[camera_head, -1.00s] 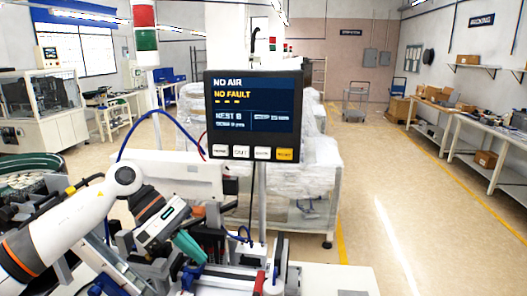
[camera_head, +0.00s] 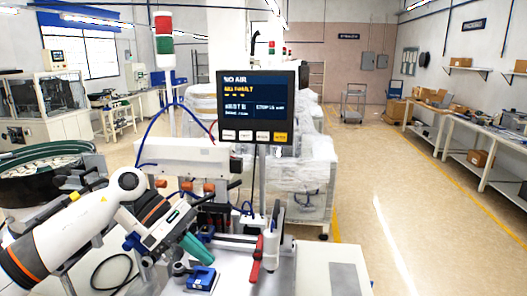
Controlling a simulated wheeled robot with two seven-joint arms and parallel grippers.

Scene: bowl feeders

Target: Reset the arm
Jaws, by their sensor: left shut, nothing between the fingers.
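My left arm, white with orange and dark bands, comes in from the left. My left gripper (camera_head: 207,260) has teal fingers that point down and right over the machine bench. The fingers are together and hold nothing. A small blue block (camera_head: 201,279) lies on the bench just below the fingertips; I cannot tell whether they touch. My right gripper is not in view.
A dark screen (camera_head: 255,100) reading "NO AIR" stands behind the bench (camera_head: 295,265). A white upright cylinder (camera_head: 271,247) and a red handle (camera_head: 255,275) are right of my gripper. A bowl feeder (camera_head: 40,165) is at the left. The floor at the right is clear.

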